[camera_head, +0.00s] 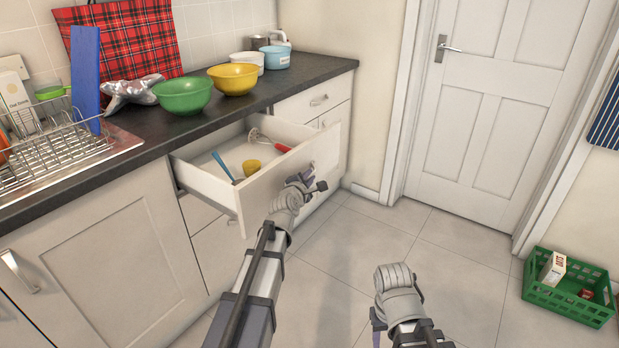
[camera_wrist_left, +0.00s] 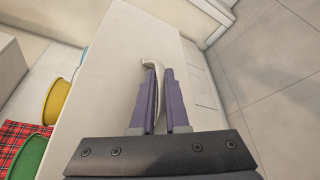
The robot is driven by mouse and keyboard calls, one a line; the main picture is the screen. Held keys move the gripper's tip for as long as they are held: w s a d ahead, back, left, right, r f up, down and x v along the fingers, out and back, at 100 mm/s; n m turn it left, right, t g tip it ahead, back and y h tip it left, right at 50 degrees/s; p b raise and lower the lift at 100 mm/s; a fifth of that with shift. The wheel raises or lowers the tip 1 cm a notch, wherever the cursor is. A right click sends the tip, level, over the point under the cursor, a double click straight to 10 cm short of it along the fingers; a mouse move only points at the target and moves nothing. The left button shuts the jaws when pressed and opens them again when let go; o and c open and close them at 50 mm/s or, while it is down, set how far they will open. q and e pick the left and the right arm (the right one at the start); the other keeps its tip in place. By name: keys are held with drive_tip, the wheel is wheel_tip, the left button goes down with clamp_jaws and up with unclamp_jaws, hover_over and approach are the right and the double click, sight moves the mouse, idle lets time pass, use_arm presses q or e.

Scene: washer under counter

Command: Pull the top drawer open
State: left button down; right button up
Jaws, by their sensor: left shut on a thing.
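The top drawer (camera_head: 207,189) stands pulled out from the white cabinet under the dark counter. My left gripper (camera_head: 310,178) is at the outer face of the drawer front. In the left wrist view its purple fingers (camera_wrist_left: 159,95) are shut on the drawer's pale curved handle (camera_wrist_left: 153,67). My right gripper hangs low over the floor near the right arm's wrist; its fingers are mostly hidden, so its opening cannot be told.
Green (camera_head: 184,95) and yellow (camera_head: 234,78) bowls stand on the counter (camera_head: 130,143) above the drawer. A dish rack (camera_head: 55,150) is at left. The middle floor is clear.

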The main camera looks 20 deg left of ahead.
use_arm(q)
drive_tip(key=c, duration=0.9)
unclamp_jaws()
drive_tip(key=p+v, duration=0.1)
drive_tip(key=v, duration=0.7)
drive_tip(key=shift+p, duration=0.3)
drive_tip(key=s+d+r+m+g+h+p, duration=0.25)
drive_tip(key=s+d+m+g+p, duration=0.8)
drive_tip(key=d+m+p, duration=0.55)
drive_tip(key=s+r+m+g+y+p, duration=0.1)
drive_tip(key=s+r+m+p, duration=0.1)
drive_tip(key=s, duration=0.4)
drive_tip(key=s+r+m+g+y+p, duration=0.1)
drive_tip(key=s+m+g+p, duration=0.1)
drive_tip(key=s+m+p, duration=0.2)
drive_tip(key=s+d+r+m+g+y+p, duration=0.1)
drive_tip(key=s+r+m+g+y+p, duration=0.1)
drive_tip(key=s+m, duration=0.4)
drive_tip(key=shift+s+r+g+p, duration=0.2)
drive_tip(key=shift+s+p, duration=0.2)
drive_tip(key=shift+s, duration=0.25)
drive_tip(key=shift+s+r+g+p, duration=0.15)
drive_tip(key=shift+s+p, duration=0.2)
drive_tip(key=shift+s, duration=0.3)
